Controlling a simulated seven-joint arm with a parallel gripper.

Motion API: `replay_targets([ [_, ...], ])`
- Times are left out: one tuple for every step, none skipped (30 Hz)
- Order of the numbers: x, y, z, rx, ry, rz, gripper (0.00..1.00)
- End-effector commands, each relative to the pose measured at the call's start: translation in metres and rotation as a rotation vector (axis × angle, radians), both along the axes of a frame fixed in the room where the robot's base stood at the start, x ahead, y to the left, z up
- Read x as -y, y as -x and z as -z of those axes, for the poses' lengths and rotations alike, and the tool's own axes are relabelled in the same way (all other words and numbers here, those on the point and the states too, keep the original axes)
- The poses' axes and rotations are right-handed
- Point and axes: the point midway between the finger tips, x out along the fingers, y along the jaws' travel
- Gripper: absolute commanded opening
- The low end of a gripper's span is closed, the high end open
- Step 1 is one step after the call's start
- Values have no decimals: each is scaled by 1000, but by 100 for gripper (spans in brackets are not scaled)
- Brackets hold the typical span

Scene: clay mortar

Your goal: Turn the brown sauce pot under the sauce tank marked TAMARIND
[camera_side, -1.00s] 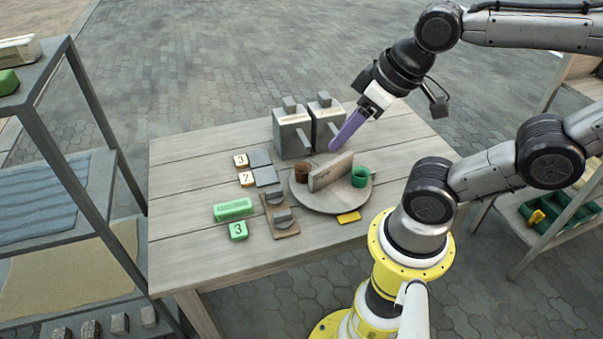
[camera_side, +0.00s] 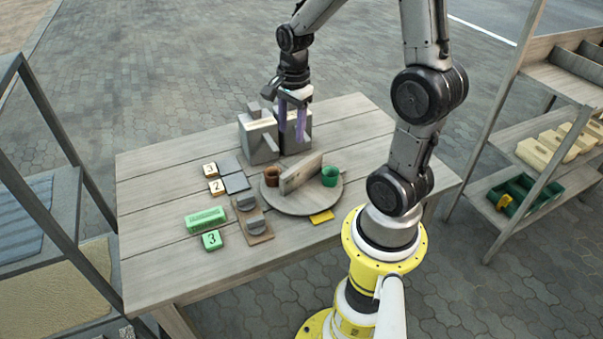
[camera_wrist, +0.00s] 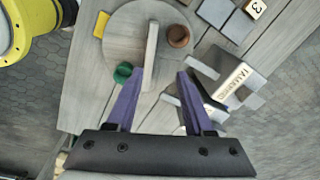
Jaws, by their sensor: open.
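The brown sauce pot (camera_side: 272,177) stands on a round turntable (camera_side: 300,208), left of its upright divider (camera_side: 300,172). The green pot (camera_side: 329,176) stands on the other side. In the wrist view the brown pot (camera_wrist: 178,36) is beyond the divider (camera_wrist: 151,55), and the green pot (camera_wrist: 123,72) is near one fingertip. The tank marked TAMARIND (camera_wrist: 232,85) is at the right there; it appears to be the left grey tank (camera_side: 257,140) in the side view. My gripper (camera_side: 294,122) is open and empty, its purple fingers pointing down by the right tank (camera_side: 296,143).
Number tiles (camera_side: 214,187), grey plates (camera_side: 236,183), a green block (camera_side: 206,219), a green tile 3 (camera_side: 212,240) and a board with grey knobs (camera_side: 252,220) lie left of the turntable. A yellow piece (camera_side: 321,217) lies at its front.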

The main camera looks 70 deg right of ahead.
Motion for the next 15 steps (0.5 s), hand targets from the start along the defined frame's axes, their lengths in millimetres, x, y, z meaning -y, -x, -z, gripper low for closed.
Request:
replay_targets([
  [9, 6, 12, -32, -19, 34, 52],
  [12, 9, 16, -44, -28, 49, 52],
  [15, 13, 22, -59, -37, 65, 52],
  [17, 16, 24, -66, -42, 74, 52],
  [19, 17, 25, -69, -44, 81, 52],
  [20, 18, 27, -71, -45, 86, 52],
  [21, 19, 28, -71, -46, 88, 52],
  [21, 19, 30, -71, -46, 89, 52],
  [21, 19, 33, -71, -46, 89, 52],
  [20, 19, 36, -72, -47, 88, 52],
  [20, 19, 40, -73, -47, 87, 52],
  [20, 19, 46, -73, -47, 87, 52],
  [20, 19, 50, -73, -47, 86, 52],
  [20, 20, 56, -74, -47, 86, 52],
  [20, 19, 64, -74, -47, 86, 52],
])
